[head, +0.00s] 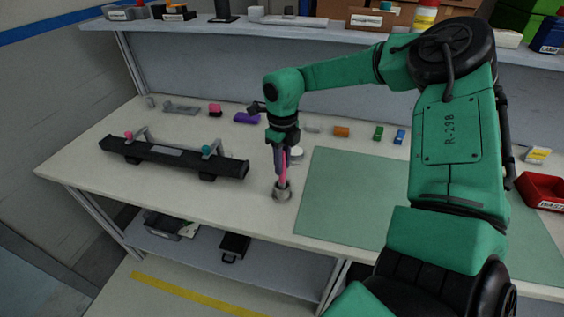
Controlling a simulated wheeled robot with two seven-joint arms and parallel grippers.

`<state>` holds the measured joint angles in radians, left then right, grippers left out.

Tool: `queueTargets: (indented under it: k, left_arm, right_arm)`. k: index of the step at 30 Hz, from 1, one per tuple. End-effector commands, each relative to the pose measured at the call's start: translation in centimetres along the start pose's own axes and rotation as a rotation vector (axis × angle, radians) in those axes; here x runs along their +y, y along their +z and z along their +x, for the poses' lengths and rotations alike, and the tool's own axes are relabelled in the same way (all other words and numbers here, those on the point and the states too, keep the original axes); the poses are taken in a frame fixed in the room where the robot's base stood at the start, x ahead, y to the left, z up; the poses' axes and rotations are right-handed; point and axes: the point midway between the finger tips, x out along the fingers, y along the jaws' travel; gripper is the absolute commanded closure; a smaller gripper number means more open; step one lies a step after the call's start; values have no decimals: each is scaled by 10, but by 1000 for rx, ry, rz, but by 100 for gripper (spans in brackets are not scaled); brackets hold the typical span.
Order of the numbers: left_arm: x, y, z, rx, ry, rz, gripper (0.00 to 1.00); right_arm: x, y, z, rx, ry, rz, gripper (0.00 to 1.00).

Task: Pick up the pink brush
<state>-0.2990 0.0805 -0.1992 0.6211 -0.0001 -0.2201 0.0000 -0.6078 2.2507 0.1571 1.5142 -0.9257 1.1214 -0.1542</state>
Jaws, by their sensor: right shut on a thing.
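The pink brush (284,172) stands close to upright between the fingers of my right gripper (280,163). The gripper is shut on it and points down. The lower end of the brush is at a small round grey metal holder (282,191) on the workbench. I cannot tell whether the tip is still inside the holder or just above it. The gripper fingers hide part of the brush. My left gripper is not in view.
A black bar module (172,157) with raised brackets lies left on the bench (115,183). A green mat (345,203) covers the right. Several small coloured blocks, including a purple one (246,118), line the back. A red bin (541,191) stands far right. A loaded shelf runs above.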

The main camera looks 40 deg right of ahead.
Motion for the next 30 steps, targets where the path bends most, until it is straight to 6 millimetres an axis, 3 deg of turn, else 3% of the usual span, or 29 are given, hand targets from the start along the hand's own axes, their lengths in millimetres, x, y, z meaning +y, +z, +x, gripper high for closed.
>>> queueTargets:
  k: [7, 11, 17, 24, 30]
  left_arm:
    - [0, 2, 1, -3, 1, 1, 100]
    - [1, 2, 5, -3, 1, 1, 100]
    - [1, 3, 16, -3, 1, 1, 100]
    - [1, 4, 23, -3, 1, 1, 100]
    - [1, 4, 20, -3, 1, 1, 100]
  right_arm:
    - [0, 1, -4, -2, -1, 0, 100]
    - [0, 1, -18, -4, -3, -1, 100]
    - [-1, 2, -67, -7, -5, 1, 100]
    - [0, 1, -155, -4, -5, 2, 100]
    - [0, 0, -195, -1, -2, 0, 100]
